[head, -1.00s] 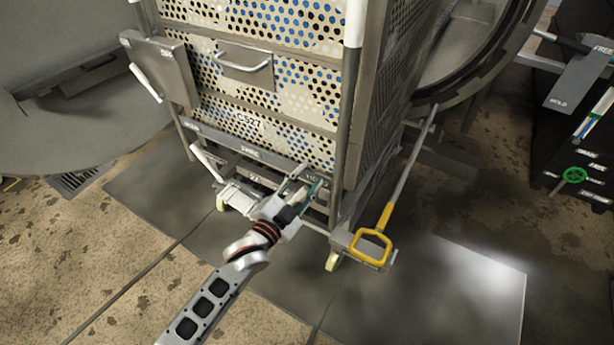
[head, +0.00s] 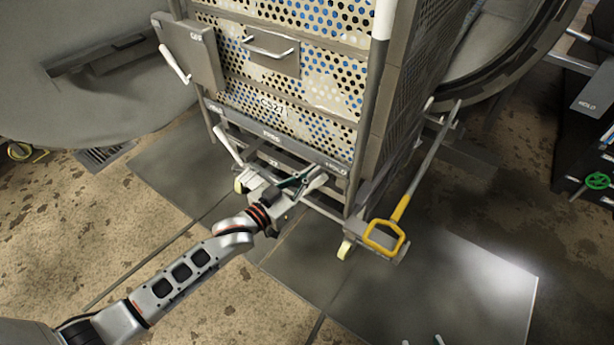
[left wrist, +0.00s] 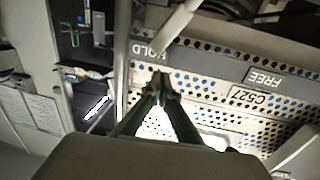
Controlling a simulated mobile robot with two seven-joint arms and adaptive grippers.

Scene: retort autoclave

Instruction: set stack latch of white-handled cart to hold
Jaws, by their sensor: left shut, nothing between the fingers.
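The cart (head: 290,68) is a perforated metal cart marked C527. Its lower bar (head: 300,150) carries a FREE label near the middle and a HOLD label (head: 337,170) at the right end. A white lever end (head: 316,179) lies just below the HOLD label; a white rod (left wrist: 175,22) shows beside HOLD in the left wrist view. Another white lever (head: 228,145) slants at the bar's left. My left gripper (head: 302,183) is shut and empty, in front of the bar close to the white lever end; contact cannot be told. Its fingertips (left wrist: 162,78) meet below HOLD in the wrist view.
A yellow loop handle (head: 385,238) on a rod stands at the cart's right front corner. A latch box (head: 190,50) with a white lever is at the upper left. The round autoclave opening (head: 505,50) is behind right. Floor in front is fairly clear.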

